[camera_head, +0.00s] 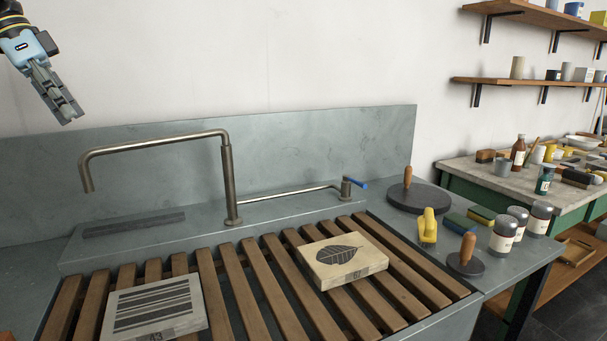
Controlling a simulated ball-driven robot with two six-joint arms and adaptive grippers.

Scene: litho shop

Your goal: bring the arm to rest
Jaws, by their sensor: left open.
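My left gripper (66,108) is at the upper left, raised in front of the pale wall and pointing down and to the right. Its jaws are open and nothing shows between them. It is clear of the sink and well above the stones on the slats. Only the end of my left arm shows, cut off by the top left corner.
A bent metal tap (229,180) stands right of my gripper, before a grey backsplash (330,145). A striped stone (150,308) and a leaf stone (342,260) lie on wooden slats (240,285). Several jars and tools stand at the right.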

